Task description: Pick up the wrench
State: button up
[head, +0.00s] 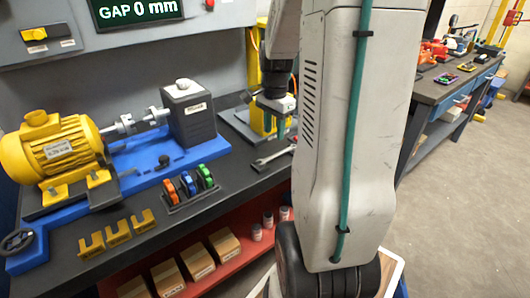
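The silver wrench (272,156) lies on the dark workbench top, right of the coloured clips, with its open jaw toward the left. Its right end runs close to my arm's large grey link and may be partly hidden. My gripper (280,130) points down above and slightly right of the wrench in the picture, apparently apart from it. A teal fingertip shows; the two fingers cannot be told apart, so its opening is unclear. I see nothing held.
A yellow motor (62,150) and a grey block (189,112) stand on a blue base. A rack of coloured clips (188,185) and yellow brackets (118,233) sit near the bench front. A yellow fixture (260,115) stands behind my gripper.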

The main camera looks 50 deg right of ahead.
aim_at(277, 154)
jog(key=shift+s+d+f+m, duration=0.15)
jog(key=shift+d+f+m, duration=0.35)
jog(key=shift+d+f, duration=0.35)
notch_tip(277, 154, down, 7)
jog(key=shift+a+f, duration=0.1)
grip_shut()
